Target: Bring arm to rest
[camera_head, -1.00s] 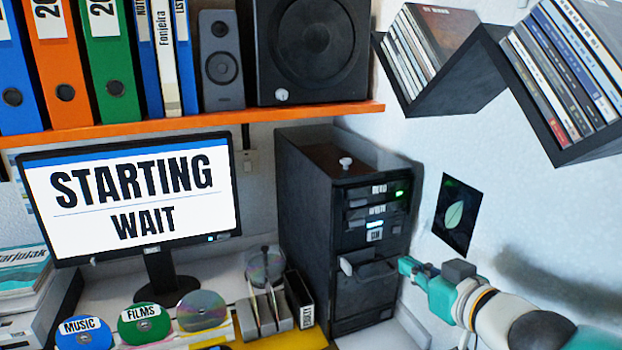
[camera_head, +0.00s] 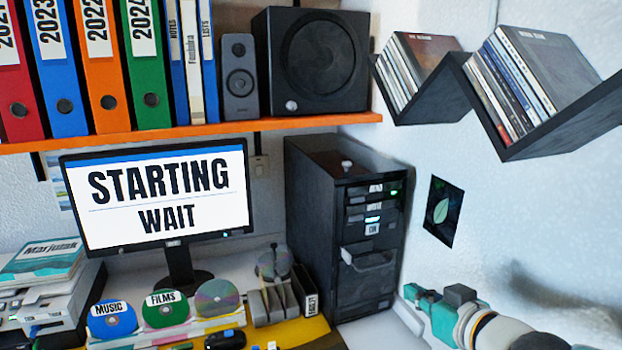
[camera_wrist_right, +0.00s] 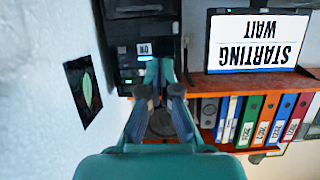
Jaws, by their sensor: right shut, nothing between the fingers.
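My right gripper (camera_head: 411,292) comes in from the lower right in the head view. Its teal fingers are shut and empty, in front of the white wall and to the right of the black computer tower (camera_head: 345,235). In the right wrist view the picture is upside down, and the right gripper (camera_wrist_right: 160,90) shows with its fingers together in front of the tower (camera_wrist_right: 140,40). My left gripper is not in view.
A monitor (camera_head: 160,195) reads "STARTING WAIT". Disc stands labelled MUSIC (camera_head: 112,320) and FILMS (camera_head: 165,309) stand on the desk. An orange shelf (camera_head: 200,131) holds binders and speakers. A zigzag wall shelf (camera_head: 560,130) holds discs above my right arm.

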